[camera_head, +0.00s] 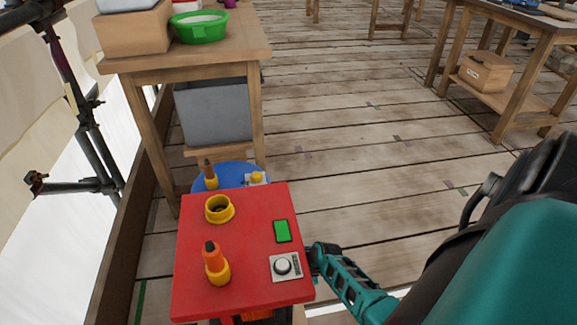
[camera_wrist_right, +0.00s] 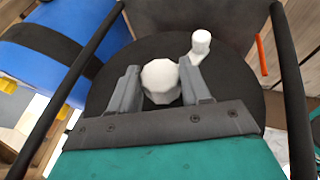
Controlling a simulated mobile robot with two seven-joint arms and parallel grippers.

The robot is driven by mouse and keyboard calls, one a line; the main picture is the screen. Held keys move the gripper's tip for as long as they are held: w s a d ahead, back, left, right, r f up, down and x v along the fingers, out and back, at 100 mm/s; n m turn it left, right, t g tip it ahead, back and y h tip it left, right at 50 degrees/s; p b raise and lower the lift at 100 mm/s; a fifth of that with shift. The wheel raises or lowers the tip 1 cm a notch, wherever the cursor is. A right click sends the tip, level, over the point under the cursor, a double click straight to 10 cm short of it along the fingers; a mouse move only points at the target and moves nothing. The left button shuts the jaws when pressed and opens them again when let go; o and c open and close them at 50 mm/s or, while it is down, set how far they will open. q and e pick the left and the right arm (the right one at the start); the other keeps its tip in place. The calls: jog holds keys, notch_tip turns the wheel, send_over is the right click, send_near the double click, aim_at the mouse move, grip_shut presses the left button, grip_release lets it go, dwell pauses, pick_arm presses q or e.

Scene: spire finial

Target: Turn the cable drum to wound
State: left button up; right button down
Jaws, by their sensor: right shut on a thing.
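In the right wrist view, a dark round disc (camera_wrist_right: 110,92), seemingly the end of the cable drum, carries a pale faceted knob (camera_wrist_right: 160,88) at its middle. A small white peg (camera_wrist_right: 200,42) stands off-centre on the disc, up and right of the knob. My right gripper (camera_wrist_right: 159,72) has one finger on each side of the knob and is shut on it. In the head view, my right arm reaches in from the right to the red panel's right edge; the drum cannot be made out there. My left gripper is not in view.
A red panel (camera_head: 250,205) holds an orange-and-yellow plug (camera_head: 215,265), a yellow ring (camera_head: 219,208), a green block (camera_head: 282,231) and a grey dial (camera_head: 285,266). A blue round surface (camera_head: 232,172) lies behind it.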

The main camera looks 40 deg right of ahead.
pick_arm(q)
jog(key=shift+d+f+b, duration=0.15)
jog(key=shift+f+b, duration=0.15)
jog(key=shift+b, duration=0.1)
pick_arm(e)
jog(key=shift+s+f+t+h, duration=0.2)
jog(key=shift+t+h, duration=0.1)
jog(key=shift+t, duration=0.1)
jog(key=shift+a, duration=0.1)
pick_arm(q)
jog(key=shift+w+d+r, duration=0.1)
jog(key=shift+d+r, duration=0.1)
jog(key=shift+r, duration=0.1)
pick_arm(e)
jog(key=shift+t, duration=0.3)
jog(key=c, duration=0.8)
grip_release()
jog(key=shift+c, duration=0.2)
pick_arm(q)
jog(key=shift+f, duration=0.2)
pick_arm(e)
jog(key=o, duration=0.3)
jog(key=shift+w+r, duration=0.1)
jog(key=shift+o, duration=0.2)
